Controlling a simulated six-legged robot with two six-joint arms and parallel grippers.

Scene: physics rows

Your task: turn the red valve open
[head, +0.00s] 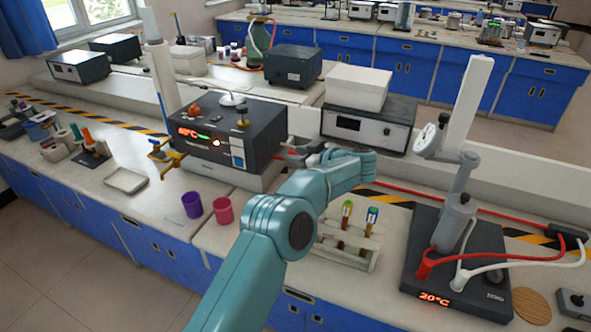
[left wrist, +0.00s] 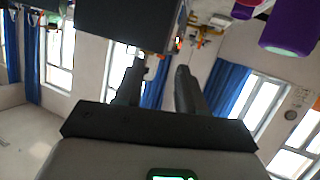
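A dark box with a lit red display (head: 235,140) stands left of centre in the head view. A small orange-red knob (head: 194,110) sits on its top; I cannot tell whether this is the red valve. My left gripper (head: 290,152) is at the box's right side, with a small reddish part there largely hidden by the hand. In the left wrist view the two black fingers (left wrist: 160,72) stand apart with a gap, near the dark box (left wrist: 125,22). Nothing is clearly held between them. My right gripper is not in view.
A purple cup (head: 192,204) and a pink cup (head: 222,210) stand in front of the box. A tube rack (head: 345,250) stands right of my arm. A dark stirrer base (head: 458,265) with red and white hoses is at right. A white tray (head: 126,180) lies at left.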

